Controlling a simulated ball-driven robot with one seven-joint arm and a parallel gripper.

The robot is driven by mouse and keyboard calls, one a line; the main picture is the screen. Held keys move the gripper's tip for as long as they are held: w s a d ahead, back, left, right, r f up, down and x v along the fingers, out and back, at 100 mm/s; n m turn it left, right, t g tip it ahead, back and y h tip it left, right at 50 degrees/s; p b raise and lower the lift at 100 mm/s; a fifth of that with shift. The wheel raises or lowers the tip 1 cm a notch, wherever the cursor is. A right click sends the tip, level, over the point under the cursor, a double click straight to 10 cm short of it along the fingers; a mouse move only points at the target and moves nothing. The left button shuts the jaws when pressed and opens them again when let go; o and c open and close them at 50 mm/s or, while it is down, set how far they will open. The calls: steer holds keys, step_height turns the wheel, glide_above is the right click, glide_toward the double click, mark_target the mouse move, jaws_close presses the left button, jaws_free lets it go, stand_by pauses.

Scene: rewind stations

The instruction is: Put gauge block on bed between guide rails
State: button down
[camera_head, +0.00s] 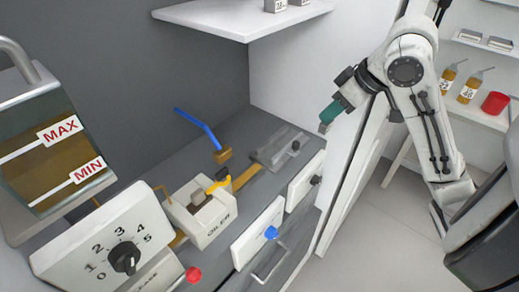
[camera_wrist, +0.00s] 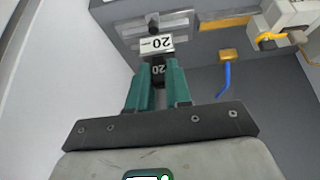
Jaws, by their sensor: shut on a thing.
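In the head view my gripper (camera_head: 329,117) hangs in the air to the right of the bench, near the white panel; the block cannot be made out there. The grey bed with its rails (camera_head: 272,151) lies on the bench at the far end of a yellow-brown strip, with a black knob on it. In the wrist view the bed (camera_wrist: 183,24) shows beyond the block, which partly covers it.
A white box marked OILER (camera_head: 205,212) stands left of the bed. A blue bent tube rises from a small yellow block (camera_head: 223,156). A dial box (camera_head: 105,250) and a reservoir (camera_head: 55,150) stand at left. A white shelf (camera_head: 235,18) overhangs the back.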

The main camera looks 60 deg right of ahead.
steer(key=shift+a+f, duration=0.25)
steer(key=shift+f, duration=0.3)
steer(key=w+d+f+b, duration=0.3)
steer(key=w+f+b, duration=0.15)
steer(key=w, duration=0.45)
steer(key=b, duration=0.2)
glide_toward(274, 140)
steer(key=shift+w+d, duration=0.35)
steer(key=shift+w, duration=0.4)
steer(key=shift+w+f, duration=0.15)
steer(key=shift+f, duration=0.7)
steer(key=shift+w+f, duration=0.1)
steer(key=shift+f, duration=0.8)
steer(key=shift+f+b, duration=0.2)
steer(key=shift+b, duration=0.1)
steer(key=c, duration=1.1)
jaws_free()
steer(key=shift+o, duration=0.2)
